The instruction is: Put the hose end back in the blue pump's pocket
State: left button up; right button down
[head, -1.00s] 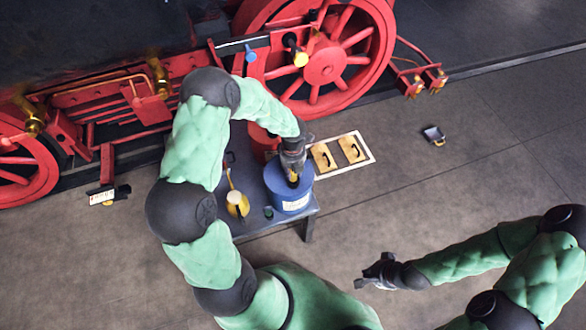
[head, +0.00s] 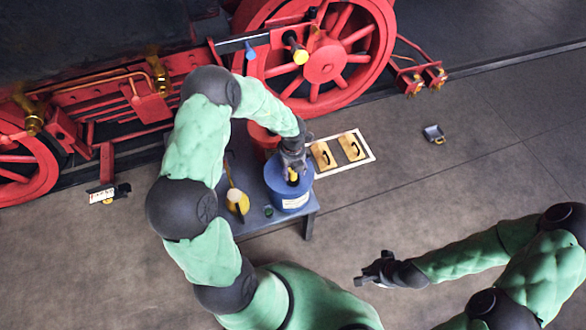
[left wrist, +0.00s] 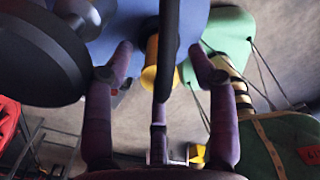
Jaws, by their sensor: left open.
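The blue pump (head: 288,190) is a round blue drum with a white label, standing on the right part of a low dark table. A yellow piece, seemingly the hose end (head: 293,175), stands at its top beneath my left gripper (head: 292,166). In the left wrist view, the pump's blue surface (left wrist: 225,15) fills the top, and the yellow piece (left wrist: 150,68) lies between the spread fingers of my left gripper (left wrist: 161,62). A dark bar crosses in front, so its seating in the pocket is hidden. My right gripper (head: 372,270) is empty over the floor.
A white-framed board (head: 341,153) lies to the right. The red locomotive wheel (head: 322,55) stands behind. Floor at right is mostly clear.

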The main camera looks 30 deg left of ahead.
pick_arm(q)
notch_tip(320, 180, up, 12)
dwell(0.6)
jog(key=shift+f, duration=0.1)
